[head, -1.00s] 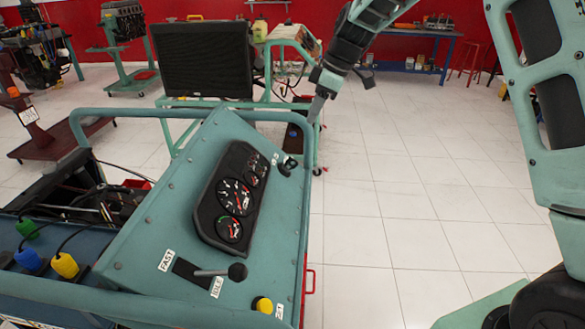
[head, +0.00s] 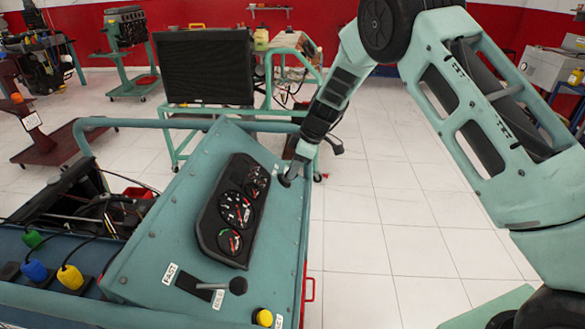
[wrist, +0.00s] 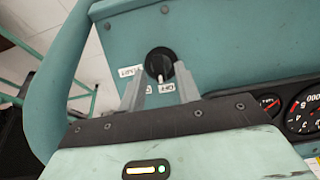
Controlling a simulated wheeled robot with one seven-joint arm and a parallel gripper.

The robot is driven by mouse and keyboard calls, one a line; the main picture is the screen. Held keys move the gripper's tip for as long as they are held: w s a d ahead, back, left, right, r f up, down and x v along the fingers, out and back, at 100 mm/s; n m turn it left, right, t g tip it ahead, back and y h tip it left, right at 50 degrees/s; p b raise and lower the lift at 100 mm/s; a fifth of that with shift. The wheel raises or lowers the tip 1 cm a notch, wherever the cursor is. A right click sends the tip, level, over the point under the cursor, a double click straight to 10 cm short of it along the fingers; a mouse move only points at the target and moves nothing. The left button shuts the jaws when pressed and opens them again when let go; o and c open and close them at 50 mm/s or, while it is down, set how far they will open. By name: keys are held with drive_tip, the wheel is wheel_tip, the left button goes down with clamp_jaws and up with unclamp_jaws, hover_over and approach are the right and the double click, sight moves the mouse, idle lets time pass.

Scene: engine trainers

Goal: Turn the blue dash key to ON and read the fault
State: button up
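The dash key switch (wrist: 160,62) is a round black knob with a pale bar pointing down towards the OFF label (wrist: 167,87). It is mounted on the teal dash panel (wrist: 215,55). A START label (wrist: 130,71) is to its left; another label below it is partly hidden by a finger. My gripper (wrist: 157,84) has its two grey fingers apart, one on each side below the knob, with nothing held between them. In the head view, my gripper (head: 297,168) is at the key switch (head: 285,181) on the panel's right side. Contact cannot be told.
A black gauge cluster (head: 233,210) is left of the key. A throttle lever (head: 237,286) and a yellow button (head: 263,317) are nearer. A teal tube rail (head: 180,123) borders the console. White floor (head: 365,230) is clear to the right.

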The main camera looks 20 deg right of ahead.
drive_tip(key=shift+x, duration=0.8)
clamp_jaws()
drive_tip(key=m, duration=0.1)
drive_tip(key=m+g, duration=0.1)
drive_tip(key=m, duration=0.1)
drive_tip(key=shift+w+d+y+b, duration=0.15)
drive_tip(key=shift+w+y+b, duration=0.05)
drive_tip(key=shift+y+b, duration=0.15)
drive_tip(key=shift+w+d+m+g+y+b, duration=0.1)
drive_tip(key=shift+m+g+y+b, duration=0.15)
drive_tip(key=shift+m, duration=0.95)
drive_tip(key=shift+m+g+y+b, duration=0.1)
drive_tip(key=shift+m+g+y, duration=0.25)
drive_tip(key=shift+m, duration=0.85)
